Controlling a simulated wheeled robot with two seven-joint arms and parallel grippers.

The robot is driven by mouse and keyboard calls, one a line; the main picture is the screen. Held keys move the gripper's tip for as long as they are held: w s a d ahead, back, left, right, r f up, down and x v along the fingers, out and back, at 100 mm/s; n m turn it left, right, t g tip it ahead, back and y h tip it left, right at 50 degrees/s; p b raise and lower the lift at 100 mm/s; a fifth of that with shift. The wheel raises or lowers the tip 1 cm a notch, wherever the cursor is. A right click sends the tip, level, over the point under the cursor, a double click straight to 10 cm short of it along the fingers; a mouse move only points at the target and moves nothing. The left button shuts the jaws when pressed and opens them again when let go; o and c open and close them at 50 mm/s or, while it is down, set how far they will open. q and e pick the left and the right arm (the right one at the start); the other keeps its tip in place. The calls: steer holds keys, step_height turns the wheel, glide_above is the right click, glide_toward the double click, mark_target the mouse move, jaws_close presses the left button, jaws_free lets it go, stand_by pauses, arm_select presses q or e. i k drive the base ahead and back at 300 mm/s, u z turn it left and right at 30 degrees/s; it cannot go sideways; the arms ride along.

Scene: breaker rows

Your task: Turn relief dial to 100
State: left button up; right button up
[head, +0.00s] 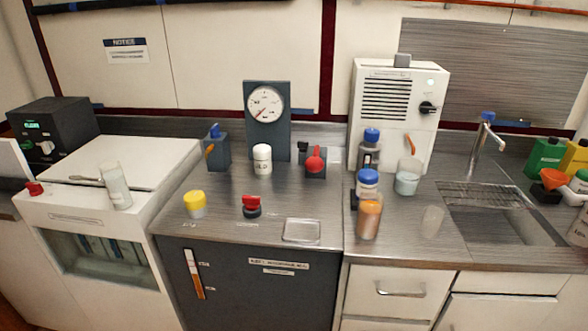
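No label reading "relief" is legible, so I cannot tell which control is the relief dial. A red knob on a dark base (251,206) and a yellow knob (194,204) sit on the front of the middle steel counter, each with small unreadable marks in front. A round white gauge (266,104) on a dark upright panel stands behind them, its red needle pointing lower left. A black knob (427,107) is on the white vented box (397,125) at right. Neither of my grippers is in view.
Between the knobs and gauge stand a white bottle (262,159), a red-handled valve (315,160) and a blue-topped block (216,150). Blue-capped bottles (368,183) and an orange jar (368,219) stand right. A shallow steel tray (301,230) lies near the front edge.

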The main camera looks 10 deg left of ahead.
mark_target(303, 145)
steer(key=z, duration=0.25)
steer(key=k, duration=0.25)
steer(key=u, duration=1.05)
steer(key=i, duration=1.2)
steer(key=u, duration=0.05)
